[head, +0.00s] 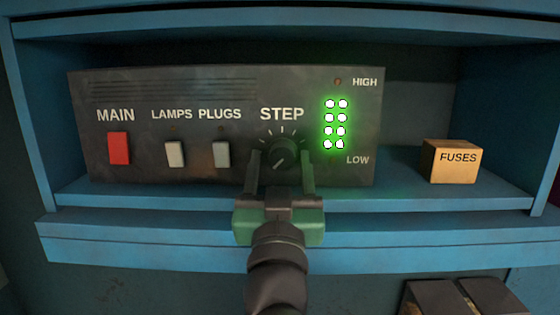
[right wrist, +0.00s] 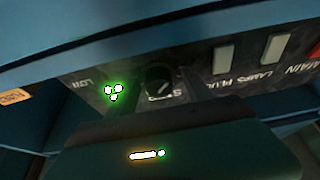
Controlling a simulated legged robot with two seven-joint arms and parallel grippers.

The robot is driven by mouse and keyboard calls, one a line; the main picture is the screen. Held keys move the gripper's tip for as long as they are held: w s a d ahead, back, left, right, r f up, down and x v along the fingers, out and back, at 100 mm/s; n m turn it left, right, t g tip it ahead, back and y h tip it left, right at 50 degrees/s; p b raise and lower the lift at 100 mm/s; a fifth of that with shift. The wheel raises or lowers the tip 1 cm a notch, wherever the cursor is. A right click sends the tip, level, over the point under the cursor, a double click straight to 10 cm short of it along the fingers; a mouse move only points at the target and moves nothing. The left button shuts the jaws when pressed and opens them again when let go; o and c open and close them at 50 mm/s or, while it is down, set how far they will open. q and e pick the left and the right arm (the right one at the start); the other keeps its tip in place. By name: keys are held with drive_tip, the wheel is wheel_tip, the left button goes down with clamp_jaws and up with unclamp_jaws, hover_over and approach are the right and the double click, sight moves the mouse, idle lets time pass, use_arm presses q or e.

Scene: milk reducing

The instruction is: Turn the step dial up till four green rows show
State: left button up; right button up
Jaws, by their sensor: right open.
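The step dial (head: 280,158) is a round black knob under the word STEP, with a pale slanted pointer line. It also shows dark in the right wrist view (right wrist: 159,78). The green lights (head: 335,124) glow in several rows of two, from just above LOW up to below HIGH. Some of them show in the right wrist view (right wrist: 113,91); the rest are hidden there. My right gripper (head: 281,157) is open, with one finger on each side of the dial. I cannot tell whether the fingers touch it. My left gripper is not in view.
The dark panel (head: 220,88) stands in a blue shelf (head: 130,197). A red MAIN switch (head: 118,148) and pale LAMPS (head: 175,154) and PLUGS (head: 221,154) switches are left of the dial. A FUSES box (head: 450,167) sits at the right. The small lamp (head: 338,81) by HIGH is unlit.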

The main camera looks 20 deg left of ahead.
drive_tip(key=shift+d, duration=0.15)
drive_tip(key=c, duration=0.6)
drive_tip(key=shift+s, duration=0.1)
clamp_jaws()
drive_tip(key=shift+d+r+n, duration=0.1)
drive_tip(key=shift+n, duration=0.4)
drive_tip(key=n+y, duration=0.1)
drive_tip(key=n, duration=0.1)
drive_tip(key=n+g+y, duration=0.1)
drive_tip(key=n, duration=0.2)
drive_tip(key=shift+d+r+y, duration=0.1)
drive_tip(key=shift+d+y, duration=0.1)
drive_tip(key=shift+y, duration=0.2)
drive_tip(key=shift+d+r+n+g+y, duration=0.1)
drive_tip(key=shift+n+g+y, duration=0.5)
drive_tip(key=shift+n, duration=0.95)
drive_tip(key=shift+n+g+y, duration=0.6)
drive_tip(key=shift+n, duration=0.95)
